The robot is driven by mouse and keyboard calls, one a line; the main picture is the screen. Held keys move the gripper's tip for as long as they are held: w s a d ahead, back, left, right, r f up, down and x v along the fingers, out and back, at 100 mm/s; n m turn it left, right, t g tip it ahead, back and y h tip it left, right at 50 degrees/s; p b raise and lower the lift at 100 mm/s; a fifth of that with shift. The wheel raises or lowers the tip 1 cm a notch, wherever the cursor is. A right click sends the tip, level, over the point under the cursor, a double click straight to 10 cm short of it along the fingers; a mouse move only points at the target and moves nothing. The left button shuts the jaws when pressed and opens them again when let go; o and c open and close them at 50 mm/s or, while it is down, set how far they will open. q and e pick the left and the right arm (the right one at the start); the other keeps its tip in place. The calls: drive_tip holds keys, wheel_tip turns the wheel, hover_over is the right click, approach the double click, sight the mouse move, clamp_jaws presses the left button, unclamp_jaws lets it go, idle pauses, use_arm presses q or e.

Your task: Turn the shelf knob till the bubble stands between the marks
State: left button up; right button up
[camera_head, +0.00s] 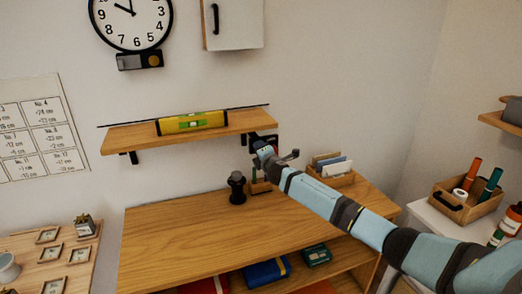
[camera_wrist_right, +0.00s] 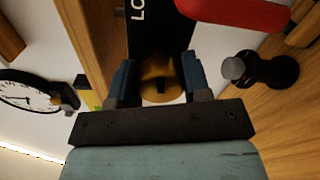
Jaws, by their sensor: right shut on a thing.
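The wooden shelf (camera_head: 115,137) hangs on the wall, and its right end appears higher than its left in the head view. A yellow spirit level (camera_head: 215,120) lies on it with a green vial (camera_head: 193,124); the bubble is too small to place against the marks. My right gripper (camera_head: 264,152) is at the bracket under the shelf's right end. In the right wrist view this gripper (camera_wrist_right: 158,75) is shut on a round brass-coloured knob (camera_wrist_right: 160,90), one blue finger on each side. The arm hides the knob in the head view. My left gripper is not in view.
A wooden cabinet top (camera_head: 165,235) lies below the shelf, mostly clear. A black knobbed object (camera_head: 237,190) stands close to my right gripper, and a wooden card box (camera_head: 335,178) stands right of it. A clock (camera_head: 131,20) and white wall cabinet (camera_head: 234,25) hang above.

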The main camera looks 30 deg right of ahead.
idle(0.5)
drive_tip(key=o, duration=0.9)
drive_tip(key=v, duration=1.3)
drive_tip(key=shift+s+a+b, duration=0.1)
drive_tip(key=shift+s+b, duration=0.2)
drive_tip(key=shift+s, duration=0.1)
